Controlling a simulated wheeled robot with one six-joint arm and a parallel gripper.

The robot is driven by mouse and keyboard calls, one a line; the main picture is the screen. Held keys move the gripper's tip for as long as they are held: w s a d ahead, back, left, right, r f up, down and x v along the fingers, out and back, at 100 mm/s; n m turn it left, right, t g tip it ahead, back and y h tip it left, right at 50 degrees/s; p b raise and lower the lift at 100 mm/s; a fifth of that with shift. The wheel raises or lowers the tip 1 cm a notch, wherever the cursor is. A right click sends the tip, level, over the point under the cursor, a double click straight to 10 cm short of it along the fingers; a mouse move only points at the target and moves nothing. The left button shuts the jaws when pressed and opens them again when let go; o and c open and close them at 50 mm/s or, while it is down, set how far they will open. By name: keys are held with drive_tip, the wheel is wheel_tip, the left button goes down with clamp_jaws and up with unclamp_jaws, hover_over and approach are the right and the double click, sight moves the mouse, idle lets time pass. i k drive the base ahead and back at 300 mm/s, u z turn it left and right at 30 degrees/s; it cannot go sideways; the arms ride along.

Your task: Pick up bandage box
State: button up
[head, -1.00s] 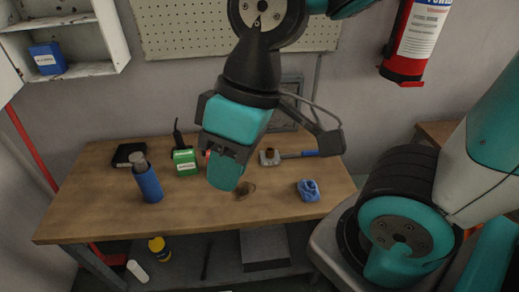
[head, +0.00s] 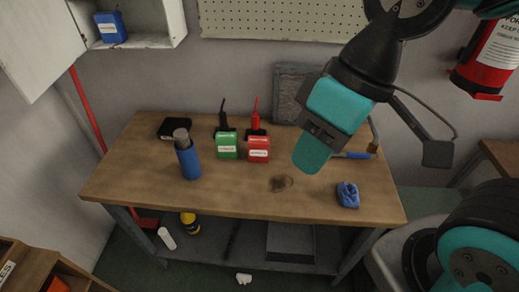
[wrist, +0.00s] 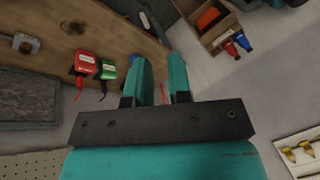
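I cannot read the labels, so I cannot tell which box is the bandage box. A blue labelled box (head: 110,27) sits in the white wall cabinet. My gripper (head: 311,158) is above the bench, right of the red box in the head view. In the wrist view its fingers (wrist: 161,82) are apart with nothing between them.
A blue bottle (head: 188,162) stands on the left of the bench and a crumpled blue cloth (head: 348,195) lies at the right. A black item (head: 173,128) lies at the back left. A wooden crate (head: 30,273) is at the lower left. The front middle of the bench is clear.

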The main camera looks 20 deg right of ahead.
sight(258, 147)
drive_tip(key=u, duration=0.3)
drive_tip(key=k, duration=0.45)
drive_tip(key=u, duration=0.4)
drive_tip(key=i, duration=0.85)
drive_tip(key=z, duration=1.1)
drive_tip(key=i, duration=0.25)
drive_tip(key=z, duration=0.3)
